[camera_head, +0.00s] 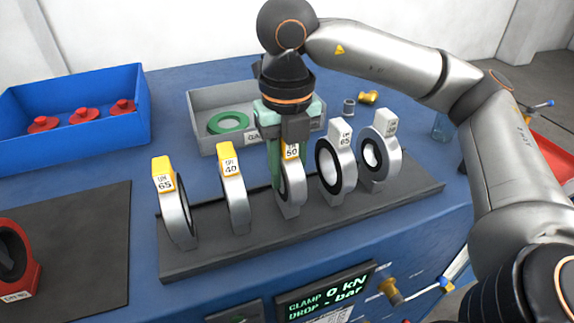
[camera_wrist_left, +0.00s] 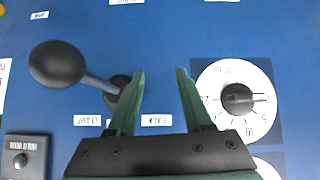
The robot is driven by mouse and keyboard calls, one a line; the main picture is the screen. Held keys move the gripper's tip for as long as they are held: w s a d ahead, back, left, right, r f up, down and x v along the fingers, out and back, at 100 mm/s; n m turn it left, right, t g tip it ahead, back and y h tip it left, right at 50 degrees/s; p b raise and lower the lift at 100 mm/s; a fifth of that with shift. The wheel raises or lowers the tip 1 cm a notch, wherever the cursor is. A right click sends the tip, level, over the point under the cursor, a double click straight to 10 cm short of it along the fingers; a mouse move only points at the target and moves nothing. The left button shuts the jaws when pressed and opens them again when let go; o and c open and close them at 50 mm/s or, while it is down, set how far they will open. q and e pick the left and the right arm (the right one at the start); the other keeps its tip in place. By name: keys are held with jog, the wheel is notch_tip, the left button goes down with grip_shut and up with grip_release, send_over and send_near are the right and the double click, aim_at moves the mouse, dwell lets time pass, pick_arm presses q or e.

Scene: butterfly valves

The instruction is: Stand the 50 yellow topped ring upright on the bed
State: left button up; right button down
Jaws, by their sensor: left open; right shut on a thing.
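The 50 yellow topped ring (camera_head: 291,187) stands upright in the dark rack (camera_head: 215,258), in the middle of a row of rings. My right gripper (camera_head: 284,158) comes down from above and is shut on this ring near its yellow label block. The gripper's fingers hide part of the ring. My left gripper (camera_wrist_left: 160,78) shows only in the left wrist view, open and empty, in front of a blue panel. I cannot tell for sure which surface is the bed.
Rings 65 (camera_head: 178,212) and 40 (camera_head: 234,195) stand left of it; white topped rings (camera_head: 336,165) stand right. A grey tray (camera_head: 205,125) holds a green ring. A blue bin (camera_head: 75,140) holds red parts. A dark mat (camera_head: 90,245) has free room. A black-knobbed lever (camera_wrist_left: 58,64) faces my left gripper.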

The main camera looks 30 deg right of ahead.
jog(key=shift+f, duration=0.1)
jog(key=shift+f+b, duration=0.15)
jog(key=shift+b, duration=0.15)
jog(key=c, duration=0.6)
grip_release()
notch_tip(320, 180, up, 13)
jog(key=shift+f, duration=0.2)
dwell(0.4)
